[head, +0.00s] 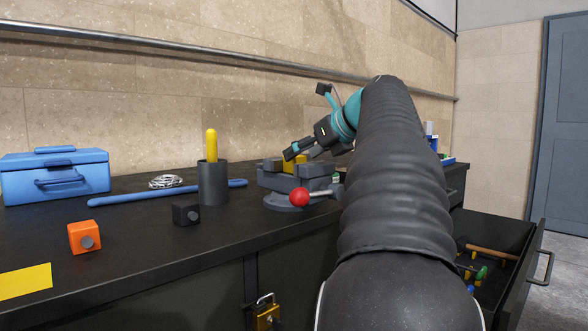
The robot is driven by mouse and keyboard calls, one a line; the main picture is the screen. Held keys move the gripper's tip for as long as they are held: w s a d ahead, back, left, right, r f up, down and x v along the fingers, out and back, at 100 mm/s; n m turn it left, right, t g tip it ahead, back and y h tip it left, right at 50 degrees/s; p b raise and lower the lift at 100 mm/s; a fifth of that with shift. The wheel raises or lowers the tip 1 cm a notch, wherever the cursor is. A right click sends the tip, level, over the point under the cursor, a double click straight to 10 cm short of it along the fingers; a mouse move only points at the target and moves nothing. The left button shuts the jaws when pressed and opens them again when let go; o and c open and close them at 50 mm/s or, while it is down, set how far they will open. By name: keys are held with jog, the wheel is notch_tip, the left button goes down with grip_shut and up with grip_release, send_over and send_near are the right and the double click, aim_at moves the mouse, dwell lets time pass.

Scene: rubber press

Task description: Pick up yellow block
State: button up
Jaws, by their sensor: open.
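A yellow block (288,167) sits between the jaws of a grey bench vise (292,185) on the black workbench. The vise has a red ball on its handle (299,197). My gripper (294,154) is open, reaching in from the right just above the vise, with its fingers tilted down beside the block. The fingers cover part of the block. I cannot tell whether they touch it or stand around it. My arm hides the bench to the right of the vise.
A dark cup (213,184) with a yellow-handled tool (212,145) stands left of the vise. An open drawer (508,275) with tools juts out at right.

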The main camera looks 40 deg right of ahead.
jog(key=shift+x, duration=0.85)
grip_shut()
jog(key=shift+r, duration=0.1)
